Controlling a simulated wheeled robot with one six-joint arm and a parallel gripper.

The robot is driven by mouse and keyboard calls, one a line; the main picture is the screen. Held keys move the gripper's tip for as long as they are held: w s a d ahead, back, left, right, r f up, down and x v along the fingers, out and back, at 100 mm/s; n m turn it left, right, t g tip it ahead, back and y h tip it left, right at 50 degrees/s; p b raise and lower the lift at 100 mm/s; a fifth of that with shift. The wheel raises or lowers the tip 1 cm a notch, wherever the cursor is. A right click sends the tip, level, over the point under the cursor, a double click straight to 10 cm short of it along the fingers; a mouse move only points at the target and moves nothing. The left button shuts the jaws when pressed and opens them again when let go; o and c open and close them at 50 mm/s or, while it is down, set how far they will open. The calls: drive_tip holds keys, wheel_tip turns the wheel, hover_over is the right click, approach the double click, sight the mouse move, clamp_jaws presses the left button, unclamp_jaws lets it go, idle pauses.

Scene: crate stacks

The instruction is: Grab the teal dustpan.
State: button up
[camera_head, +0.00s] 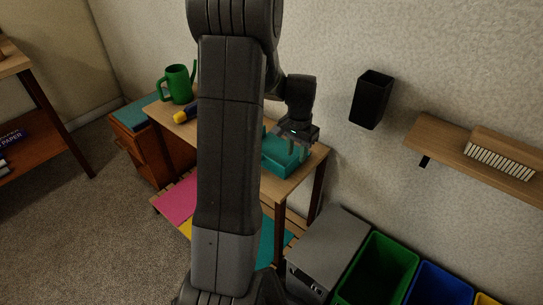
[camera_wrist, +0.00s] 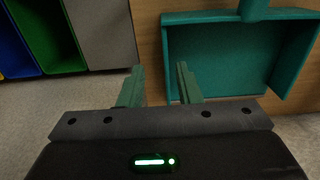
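The teal dustpan (camera_head: 284,153) lies on the small wooden table, near its right end, partly hidden behind my arm and gripper in the head view. In the wrist view the dustpan's pan (camera_wrist: 222,60) fills the upper right, and the base of its handle shows at the top edge.
A wall shelf (camera_head: 450,147) holds a brush (camera_head: 501,154). Carpet at left is clear.

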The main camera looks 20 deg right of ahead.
sight(294, 160)
drive_tip(key=f, duration=0.2)
drive_tip(key=f+b, duration=0.1)
drive_tip(key=f, duration=0.2)
drive_tip(key=shift+w+f+b, duration=0.3)
drive_tip(key=shift+w+f, duration=0.05)
drive_tip(key=shift+w, duration=0.05)
clamp_jaws()
